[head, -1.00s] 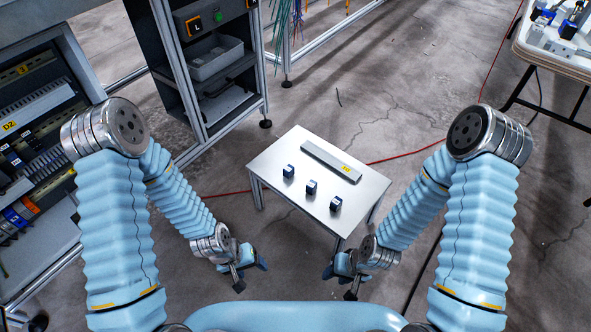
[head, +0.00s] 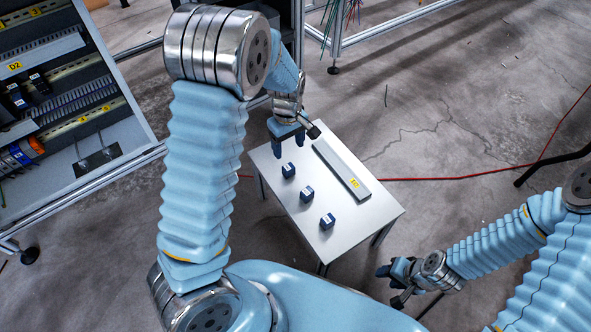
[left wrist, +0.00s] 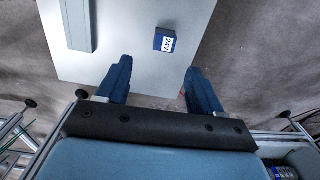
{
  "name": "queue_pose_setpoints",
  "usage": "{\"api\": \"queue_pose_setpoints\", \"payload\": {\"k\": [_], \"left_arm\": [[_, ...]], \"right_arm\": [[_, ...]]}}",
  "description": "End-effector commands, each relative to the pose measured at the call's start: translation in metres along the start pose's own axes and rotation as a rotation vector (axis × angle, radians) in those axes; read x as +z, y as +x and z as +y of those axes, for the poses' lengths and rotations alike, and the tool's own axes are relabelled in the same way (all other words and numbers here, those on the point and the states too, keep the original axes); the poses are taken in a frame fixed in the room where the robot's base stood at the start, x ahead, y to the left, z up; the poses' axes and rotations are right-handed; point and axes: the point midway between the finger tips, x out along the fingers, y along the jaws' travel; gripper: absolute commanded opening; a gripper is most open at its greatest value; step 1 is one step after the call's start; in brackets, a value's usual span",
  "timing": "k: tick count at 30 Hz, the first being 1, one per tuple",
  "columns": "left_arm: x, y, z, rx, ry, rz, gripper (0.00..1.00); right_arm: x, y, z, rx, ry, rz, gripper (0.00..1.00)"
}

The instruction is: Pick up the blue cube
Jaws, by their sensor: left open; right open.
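Three small dark blue cubes with white labels stand in a slanting row on a light grey table (head: 345,228): a far one (head: 288,170), a middle one (head: 307,194) and a near one (head: 327,221). My left gripper (head: 287,146) is open and empty above the table's far left edge, just beyond the far cube. In the left wrist view, one blue cube (left wrist: 164,40) with a "24V" label lies ahead of the gap between my open fingers (left wrist: 160,84), apart from them. My right gripper (head: 388,284) is open and empty, low beside the table's near right side.
A long grey bar (head: 340,170) with a yellow label lies on the table, right of the cubes; it shows in the left wrist view too (left wrist: 66,24). A cabinet with rail-mounted parts (head: 70,85) stands at the left. A red cable (head: 450,179) runs across the floor.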

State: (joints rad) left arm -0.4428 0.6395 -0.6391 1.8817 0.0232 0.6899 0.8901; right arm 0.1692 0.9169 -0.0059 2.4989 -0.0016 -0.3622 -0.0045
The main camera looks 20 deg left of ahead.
Motion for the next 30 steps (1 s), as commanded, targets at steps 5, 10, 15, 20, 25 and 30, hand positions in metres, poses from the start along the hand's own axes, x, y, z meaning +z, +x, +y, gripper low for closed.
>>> {"api": "queue_pose_setpoints", "payload": {"k": [5, 10, 15, 20, 25, 30], "left_arm": [[0.0, 0.038, -0.001, -0.002, 0.002, 0.0, 0.66], [0.001, 0.052, 0.0, 0.001, 0.003, 0.0, 0.66], [0.005, 0.076, -0.005, -0.003, 0.003, -0.002, 0.66], [0.006, 0.098, -0.006, 0.0, 0.004, 0.0, 0.66], [0.007, 0.103, -0.005, 0.001, 0.004, 0.0, 0.66], [0.007, 0.102, -0.005, 0.001, 0.004, 0.0, 0.6]], "right_arm": [[0.001, 0.008, 0.002, -0.002, 0.0, -0.002, 0.43], [0.001, 0.01, 0.002, -0.002, 0.0, -0.003, 0.43], [0.001, 0.016, 0.004, -0.004, -0.001, -0.004, 0.43], [0.002, 0.02, 0.005, -0.005, -0.001, -0.005, 0.43], [0.002, 0.02, 0.005, -0.005, -0.001, -0.006, 0.43], [0.002, 0.019, 0.005, -0.005, -0.001, -0.006, 0.43]]}}
